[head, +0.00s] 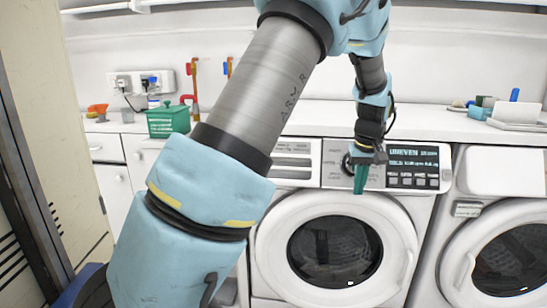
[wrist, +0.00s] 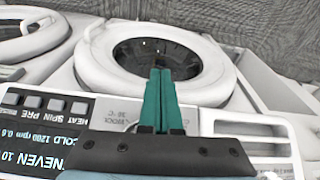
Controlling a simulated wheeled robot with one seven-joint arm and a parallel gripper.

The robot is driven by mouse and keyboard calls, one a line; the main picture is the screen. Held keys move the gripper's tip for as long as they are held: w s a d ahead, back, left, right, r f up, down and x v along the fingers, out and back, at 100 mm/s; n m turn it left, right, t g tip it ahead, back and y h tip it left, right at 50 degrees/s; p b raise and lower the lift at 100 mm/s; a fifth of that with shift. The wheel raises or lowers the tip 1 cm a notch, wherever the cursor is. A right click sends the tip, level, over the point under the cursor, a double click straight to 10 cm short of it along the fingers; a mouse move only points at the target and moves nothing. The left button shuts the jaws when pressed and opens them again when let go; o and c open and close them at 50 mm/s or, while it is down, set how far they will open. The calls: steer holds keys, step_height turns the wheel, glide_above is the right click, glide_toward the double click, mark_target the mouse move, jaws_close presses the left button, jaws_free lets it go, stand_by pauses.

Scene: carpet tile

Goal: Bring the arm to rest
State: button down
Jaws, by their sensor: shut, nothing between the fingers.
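My gripper (head: 361,180) hangs with green fingers pointing down in front of the control panel of the middle washing machine (head: 270,240). In the wrist view the two green fingers of my gripper (wrist: 161,75) lie together, shut and empty. They overlap the lower edge of the round door there. My blue and grey arm crosses the head view from the lower left to the top and bends down to the gripper. It hides part of the counter and wall.
A second washing machine (head: 500,250) stands at the right. The white counter (head: 430,122) runs behind, with a green basket (head: 168,121) at the left and a white tray (head: 515,118) at the right. A beige panel (head: 45,100) stands close at the left. The machines' round doors are shut.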

steer(key=s+a+r+p, duration=0.1)
steer(key=a+r, duration=0.1)
steer(key=a, duration=0.7)
steer(key=s+a+r+p, duration=0.1)
steer(key=s+a, duration=0.1)
steer(key=a, duration=0.8)
steer(key=s+a+r+p, duration=0.1)
steer(key=s+a+p, duration=0.1)
steer(key=s+a, duration=0.9)
steer(key=a, duration=0.2)
steer(key=shift+s+a+p, duration=0.2)
steer(key=shift+a+p, duration=0.1)
steer(key=shift+p, duration=0.1)
